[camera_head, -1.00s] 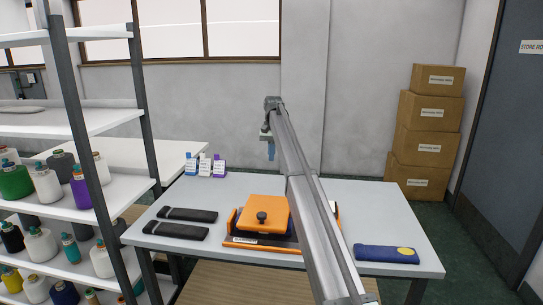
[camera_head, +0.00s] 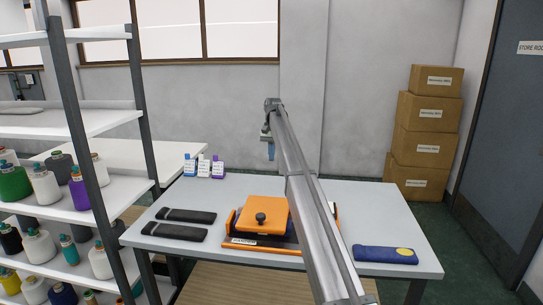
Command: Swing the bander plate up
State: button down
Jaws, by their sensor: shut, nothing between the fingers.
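The bander (camera_head: 262,248) sits on the grey table, with an orange frame and a dark base. Its orange plate (camera_head: 272,229) with a round black knob (camera_head: 260,217) lies over the base and looks roughly flat. My arm crosses in front and hides the bander's right part. My gripper (camera_head: 270,152) is raised above the back of the table, pointing down, apart from the plate. Its blue fingertips are small here and look closed with nothing held.
Two dark bars (camera_head: 187,215) lie left of the bander. A blue bar with a yellow oval (camera_head: 385,254) lies at the front right. Small labelled packs (camera_head: 204,167) stand at the back left. A shelf of yarn cones (camera_head: 45,186) is at the left. The table's back right is clear.

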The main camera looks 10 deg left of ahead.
jog(key=shift+w, duration=0.1)
jog(key=shift+w+f+t, duration=0.4)
jog(key=shift+w+t, duration=0.1)
jog(key=shift+w, duration=0.2)
jog(key=shift+w+f+t, duration=0.4)
jog(key=shift+w+t, duration=0.1)
jog(key=shift+w, duration=0.2)
jog(key=c, duration=0.7)
grip_release()
jog(key=shift+r, duration=0.1)
jog(key=shift+r, duration=2.9)
